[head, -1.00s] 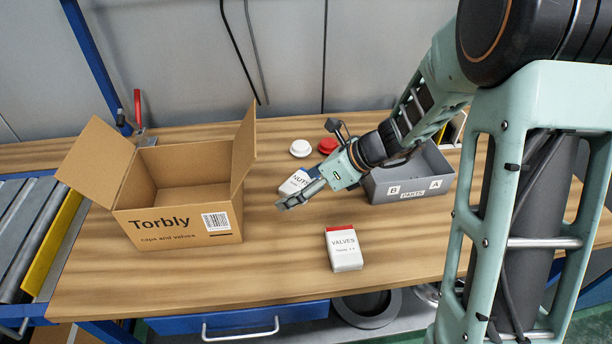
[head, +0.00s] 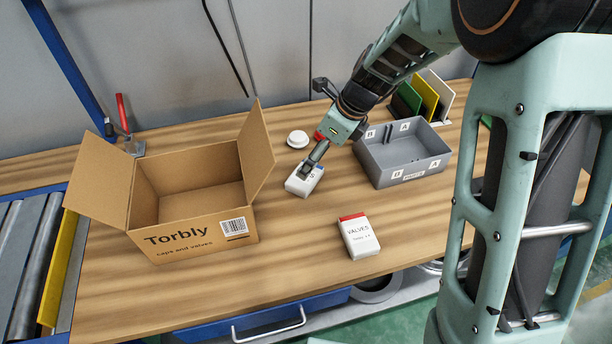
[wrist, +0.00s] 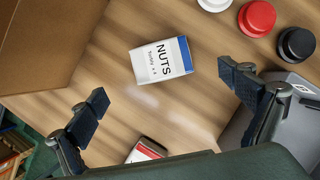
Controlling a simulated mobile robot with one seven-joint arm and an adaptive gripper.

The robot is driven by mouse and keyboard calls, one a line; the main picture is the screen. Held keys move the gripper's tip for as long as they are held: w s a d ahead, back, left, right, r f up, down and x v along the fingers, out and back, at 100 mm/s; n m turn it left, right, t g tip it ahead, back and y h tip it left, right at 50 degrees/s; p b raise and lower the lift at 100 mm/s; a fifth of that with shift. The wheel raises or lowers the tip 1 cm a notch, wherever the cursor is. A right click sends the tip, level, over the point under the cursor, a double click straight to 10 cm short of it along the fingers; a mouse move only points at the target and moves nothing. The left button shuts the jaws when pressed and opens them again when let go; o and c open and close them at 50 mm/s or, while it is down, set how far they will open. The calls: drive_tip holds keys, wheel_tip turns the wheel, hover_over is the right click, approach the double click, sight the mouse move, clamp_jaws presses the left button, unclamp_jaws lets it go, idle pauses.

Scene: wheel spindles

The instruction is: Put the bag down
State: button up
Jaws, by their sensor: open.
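The white bag marked NUTS with a blue end (head: 304,182) lies on the wooden table, between the box and the grey tray. In the wrist view the NUTS bag (wrist: 160,61) lies flat beyond my fingers, not touched by either. My gripper (head: 308,171) points down over it, hiding part of it in the head view. In the wrist view my gripper (wrist: 166,88) is open, its two fingers wide apart with nothing between them. A second white bag with a red top, marked VALVES (head: 359,236), lies nearer the table's front edge.
An open cardboard Torbly box (head: 190,245) stands at left. A grey parts tray (head: 403,178) stands at right. Round caps, white (wrist: 214,4), red (wrist: 257,17) and black (wrist: 297,44), lie behind the NUTS bag.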

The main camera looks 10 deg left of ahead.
sight(312, 178)
drive_tip(key=x, duration=0.3)
drive_tip(key=shift+f, duration=0.35)
drive_tip(key=shift+b+x, duration=0.35)
drive_tip(key=shift+x, duration=2.35)
drive_tip(key=shift+d, duration=0.15)
drive_tip(key=shift+c, duration=0.2)
drive_tip(key=c, duration=1.4)
